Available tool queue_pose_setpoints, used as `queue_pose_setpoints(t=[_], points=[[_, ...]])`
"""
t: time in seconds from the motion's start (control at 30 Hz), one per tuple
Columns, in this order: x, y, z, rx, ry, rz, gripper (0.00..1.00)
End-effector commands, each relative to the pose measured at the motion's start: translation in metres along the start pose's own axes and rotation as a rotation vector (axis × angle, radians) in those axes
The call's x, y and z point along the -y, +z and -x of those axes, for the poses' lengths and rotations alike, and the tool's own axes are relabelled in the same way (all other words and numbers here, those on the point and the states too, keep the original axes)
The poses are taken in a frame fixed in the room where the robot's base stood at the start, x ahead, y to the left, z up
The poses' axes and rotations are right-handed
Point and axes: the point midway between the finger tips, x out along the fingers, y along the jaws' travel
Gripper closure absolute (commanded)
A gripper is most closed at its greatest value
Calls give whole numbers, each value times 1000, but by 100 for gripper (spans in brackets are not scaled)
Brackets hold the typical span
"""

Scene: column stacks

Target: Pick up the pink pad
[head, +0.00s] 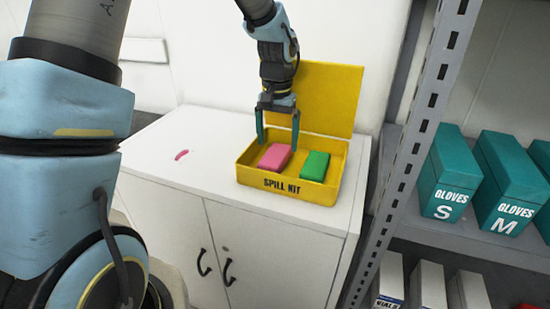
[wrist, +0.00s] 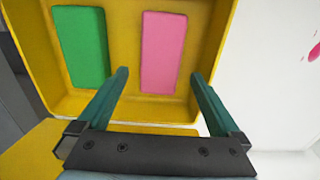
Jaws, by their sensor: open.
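The pink pad (head: 275,157) lies flat in the left part of the open yellow spill kit box (head: 262,184). A green pad (head: 314,166) lies in the box to its right, with a gap between them. My gripper (head: 278,138) points down over the left part of the box, open and empty. In the wrist view the pink pad (wrist: 162,52) shows between the lines of the two fingers (wrist: 160,75), and the green pad (wrist: 82,47) is to the left. From these views I cannot tell how far the fingertips are above the pad.
The box stands on a white cabinet (head: 190,140), its lid (head: 318,92) upright behind. A pink spill mark (head: 181,155) is on the cabinet top at left. A grey shelf post (head: 425,120) stands at right, with teal glove boxes (head: 450,175) beyond.

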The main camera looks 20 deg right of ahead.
Motion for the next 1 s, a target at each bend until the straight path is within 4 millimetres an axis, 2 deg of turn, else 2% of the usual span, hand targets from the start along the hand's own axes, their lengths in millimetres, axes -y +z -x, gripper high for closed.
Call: queue_pose_setpoints(t=[0.2,0.3,0.57,1.0], points=[[0,-1,-31,5,0,0,0],[0,-1,-39,3,-1,0,0],[0,-1,-42,1,-1,0,0],[0,-1,-42,1,-1,0,50]])
